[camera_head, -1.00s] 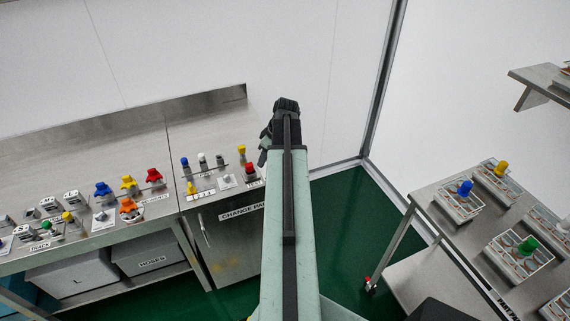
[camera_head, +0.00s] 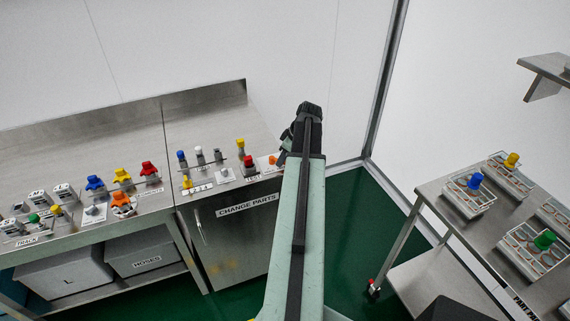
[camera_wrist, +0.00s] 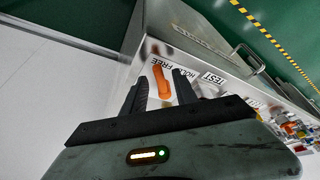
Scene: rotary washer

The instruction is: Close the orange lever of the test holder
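The orange lever (camera_wrist: 162,80) of the test holder shows in the wrist view, beside the printed words HOLD and FREE and the TEST label (camera_wrist: 213,77). My gripper (camera_wrist: 160,76) is open, with its two dark fingers apart and nothing held between them. In that view the lever appears between and just beyond the fingertips; I cannot tell the exact gap. In the head view a small orange part (camera_head: 272,160) shows at the right end of the bench, just left of my gripper (camera_head: 286,144). The rest of the holder is partly hidden by my arm.
The steel bench (camera_head: 220,205) carries several coloured knobs and holders, including a red one (camera_head: 249,162) close to the lever. A wall stands behind. A steel cart (camera_head: 430,192) with coloured pieces is at the right, with green floor between.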

